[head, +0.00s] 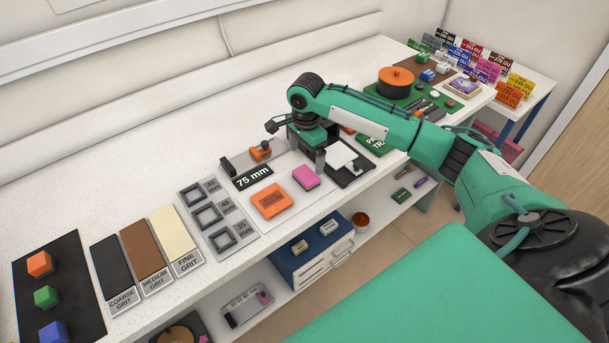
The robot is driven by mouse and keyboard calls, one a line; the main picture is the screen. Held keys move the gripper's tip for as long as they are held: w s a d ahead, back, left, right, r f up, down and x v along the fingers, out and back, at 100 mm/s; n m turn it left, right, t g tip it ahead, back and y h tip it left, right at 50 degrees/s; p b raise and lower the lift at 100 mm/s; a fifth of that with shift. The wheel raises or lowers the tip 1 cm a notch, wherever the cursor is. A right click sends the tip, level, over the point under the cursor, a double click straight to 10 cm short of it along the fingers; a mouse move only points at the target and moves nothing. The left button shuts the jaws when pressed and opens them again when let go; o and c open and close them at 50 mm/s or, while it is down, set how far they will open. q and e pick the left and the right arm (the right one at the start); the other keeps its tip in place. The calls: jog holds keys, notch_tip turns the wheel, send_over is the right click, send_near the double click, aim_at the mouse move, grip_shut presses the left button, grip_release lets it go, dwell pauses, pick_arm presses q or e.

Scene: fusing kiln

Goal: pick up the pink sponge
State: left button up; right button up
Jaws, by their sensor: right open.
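The pink sponge (306,177) is a small block lying on the white bench, right of an orange block (271,201). My right gripper (307,156) is open and points down just behind the sponge, on its far side. One finger stands close to the sponge's far right end, and I cannot tell whether it touches. Nothing shows between the fingers. My left gripper is not in view.
A black "75 mm" label (253,178) and a small orange-topped tool (260,151) lie left of the gripper. A black holder with a white sheet (345,161) is close on the right. Grit strips (142,255) lie farther left. The bench behind is clear.

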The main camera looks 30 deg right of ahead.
aim_at(306, 174)
notch_tip(306, 174, down, 2)
jog(key=shift+f+p, duration=0.4)
jog(key=shift+f, duration=0.2)
notch_tip(306, 174, down, 4)
jog(key=shift+s+a+r+p, duration=0.1)
jog(key=shift+s+r+p, duration=0.1)
jog(key=shift+p, duration=0.45)
jog(key=shift+f, duration=0.4)
jog(key=shift+c, duration=0.4)
jog(key=c, duration=1)
